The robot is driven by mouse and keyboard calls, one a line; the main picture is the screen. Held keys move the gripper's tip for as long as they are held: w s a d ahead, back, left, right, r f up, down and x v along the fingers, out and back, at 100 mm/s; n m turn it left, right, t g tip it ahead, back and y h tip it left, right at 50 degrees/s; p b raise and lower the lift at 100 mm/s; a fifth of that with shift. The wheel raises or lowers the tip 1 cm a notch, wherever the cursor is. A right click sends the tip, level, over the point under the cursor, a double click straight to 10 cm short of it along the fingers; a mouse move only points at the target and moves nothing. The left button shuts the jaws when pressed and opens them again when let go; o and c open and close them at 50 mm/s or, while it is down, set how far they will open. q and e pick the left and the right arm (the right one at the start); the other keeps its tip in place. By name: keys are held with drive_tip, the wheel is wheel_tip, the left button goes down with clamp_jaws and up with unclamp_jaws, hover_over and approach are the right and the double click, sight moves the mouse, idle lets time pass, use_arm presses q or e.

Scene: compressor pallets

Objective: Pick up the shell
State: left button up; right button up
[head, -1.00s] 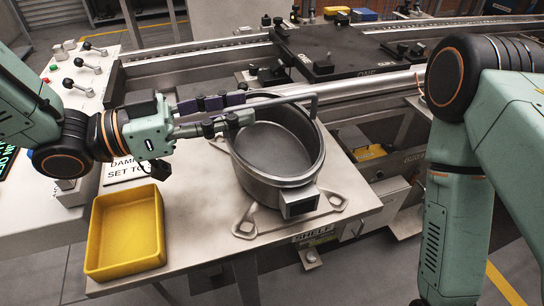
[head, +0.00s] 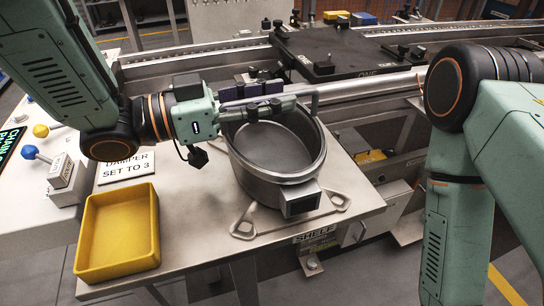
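The shell (head: 290,180) is a grey oval metal pot with a dark square port at its front. It sits upright on a flat metal bracket on the bench. The fingers look apart, with a narrow gap; contact with the handle cannot be made out. My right arm shows at the right, but its gripper is out of view.
A yellow tray (head: 118,270) stands empty at the bench's front left. A "DAMPER SET TO 3" sign (head: 126,170) lies behind it. A control panel with knobs is at the left. A rail with a dark pallet (head: 335,52) runs behind the shell.

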use_arm(q)
drive_tip(key=shift+d, duration=0.15)
clamp_jaws()
idle(0.8)
drive_tip(key=shift+w+r, duration=0.1)
drive_tip(key=shift+r, duration=0.15)
